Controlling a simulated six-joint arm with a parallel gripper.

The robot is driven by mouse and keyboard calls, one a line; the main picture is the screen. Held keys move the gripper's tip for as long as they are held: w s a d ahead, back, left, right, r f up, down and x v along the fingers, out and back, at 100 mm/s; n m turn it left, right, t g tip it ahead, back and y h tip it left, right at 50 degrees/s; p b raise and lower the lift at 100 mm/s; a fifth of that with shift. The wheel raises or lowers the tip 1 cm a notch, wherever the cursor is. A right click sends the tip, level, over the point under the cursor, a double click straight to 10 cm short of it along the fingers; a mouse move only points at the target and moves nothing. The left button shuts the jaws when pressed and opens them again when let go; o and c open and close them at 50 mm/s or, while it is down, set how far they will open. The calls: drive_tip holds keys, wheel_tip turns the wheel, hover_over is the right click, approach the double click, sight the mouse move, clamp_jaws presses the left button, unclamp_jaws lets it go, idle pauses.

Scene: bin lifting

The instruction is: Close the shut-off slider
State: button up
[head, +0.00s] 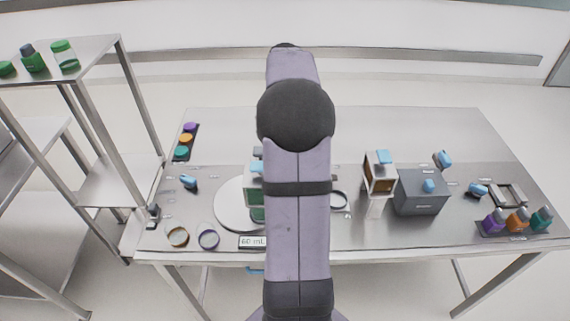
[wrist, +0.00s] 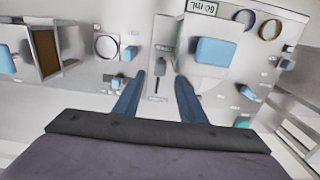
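My gripper (wrist: 158,92) shows in the wrist view as two blue fingers spread apart, with nothing held between them. Between and beyond the fingertips is a narrow upright plate with a dark slot and a grey knob (wrist: 161,68); it looks like the shut-off slider, but I cannot read its label or tell its setting. The fingers stand one on each side of it, apart from it as far as I can see. In the head view my arm hides the gripper and the slider.
A large blue block (wrist: 215,52) on a dispenser stands right of the fingers in the wrist view. A round ring (wrist: 107,46) and a small blue lever (wrist: 118,81) are to the left. In the head view, a dispenser (head: 380,175) and a grey box (head: 421,197) stand right of my arm.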

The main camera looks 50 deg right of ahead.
drive_tip(key=shift+f+p, duration=0.85)
drive_tip(key=shift+f, duration=2.3)
